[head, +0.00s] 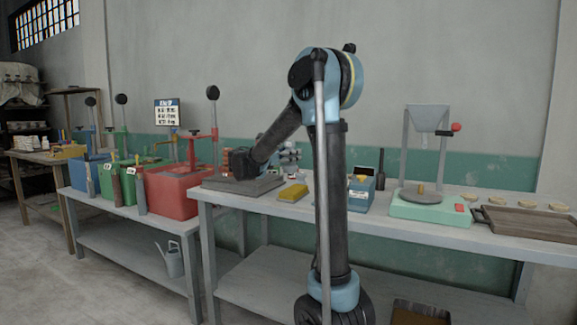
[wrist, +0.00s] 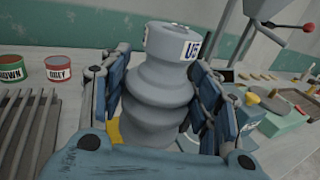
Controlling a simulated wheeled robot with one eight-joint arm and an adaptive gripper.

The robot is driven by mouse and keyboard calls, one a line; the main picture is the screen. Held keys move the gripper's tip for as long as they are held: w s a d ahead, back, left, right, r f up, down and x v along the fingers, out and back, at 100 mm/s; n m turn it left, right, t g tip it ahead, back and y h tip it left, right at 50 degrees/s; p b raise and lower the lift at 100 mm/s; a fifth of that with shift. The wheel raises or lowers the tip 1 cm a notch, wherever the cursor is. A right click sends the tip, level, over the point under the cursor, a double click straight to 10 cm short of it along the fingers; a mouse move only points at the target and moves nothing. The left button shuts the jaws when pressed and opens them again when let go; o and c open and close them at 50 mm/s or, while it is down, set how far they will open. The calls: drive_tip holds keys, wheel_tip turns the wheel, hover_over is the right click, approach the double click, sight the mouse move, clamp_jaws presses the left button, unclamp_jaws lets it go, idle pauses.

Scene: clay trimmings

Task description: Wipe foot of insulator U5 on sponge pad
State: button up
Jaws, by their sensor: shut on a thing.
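Insulator U5 (wrist: 160,85) is a grey ribbed piece with a white "U5" label near its top. In the wrist view it stands between the blue fingers of my gripper (wrist: 163,70), which is shut on it. Its foot is hidden behind the gripper's body. The sponge pad (head: 293,193) is a yellow block on the bench, right of the slatted rack in the head view. A bit of yellow also shows beneath the insulator in the wrist view (wrist: 113,131). I cannot tell whether the foot touches the pad.
A dark slatted rack (wrist: 28,125) lies left of the gripper. On the right are a blue box (head: 361,190), a green machine with a funnel (head: 428,207) and a wooden tray (head: 525,222). Coloured bins, including red (head: 175,192), stand left.

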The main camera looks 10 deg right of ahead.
sight(290, 171)
drive_tip(key=shift+w+f, duration=0.1)
drive_tip(key=shift+f, duration=3.5)
drive_tip(key=shift+f, duration=0.5)
drive_tip(key=shift+d, duration=0.1)
drive_tip(key=shift+w+d, duration=0.75)
drive_tip(key=shift+w, duration=0.3)
drive_tip(key=shift+w+d, duration=0.75)
drive_tip(key=shift+w, duration=0.35)
drive_tip(key=shift+w+d, duration=0.75)
drive_tip(key=shift+w, duration=0.3)
drive_tip(key=shift+s+a, duration=0.8)
drive_tip(key=shift+s, duration=0.25)
drive_tip(key=shift+s+a, duration=0.75)
drive_tip(key=shift+s, duration=0.35)
drive_tip(key=shift+s+a, duration=0.8)
drive_tip(key=shift+s, duration=0.25)
drive_tip(key=shift+d, duration=0.1)
